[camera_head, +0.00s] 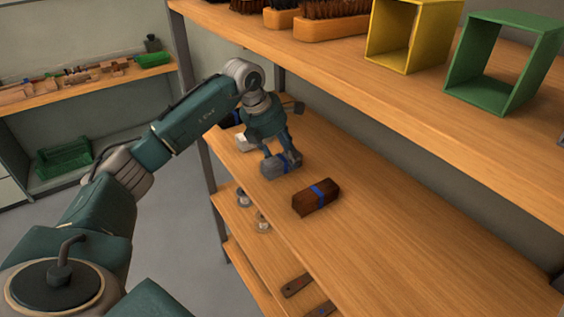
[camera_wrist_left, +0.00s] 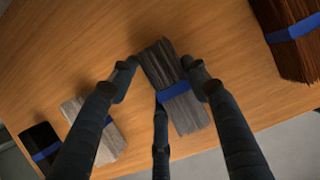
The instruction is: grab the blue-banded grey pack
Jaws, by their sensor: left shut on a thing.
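The blue-banded grey pack (camera_head: 275,168) is on the wooden middle shelf near its left end. In the left wrist view the grey pack (camera_wrist_left: 187,108) lies between my fingers, with its blue band partly covered by them. My left gripper (camera_head: 281,158) is shut on the grey pack from above. In the left wrist view my left gripper (camera_wrist_left: 162,85) has fingers on both sides of the pack. I cannot tell whether the pack touches the shelf. My right gripper is not in view.
A brown blue-banded pack (camera_head: 316,198) lies right of the grey one. A pale pack (camera_wrist_left: 93,128) and a black pack (camera_wrist_left: 42,146) lie on the other side. An upper shelf (camera_head: 400,97) overhangs behind, holding brushes and a yellow box (camera_head: 407,66) and green box (camera_head: 503,92).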

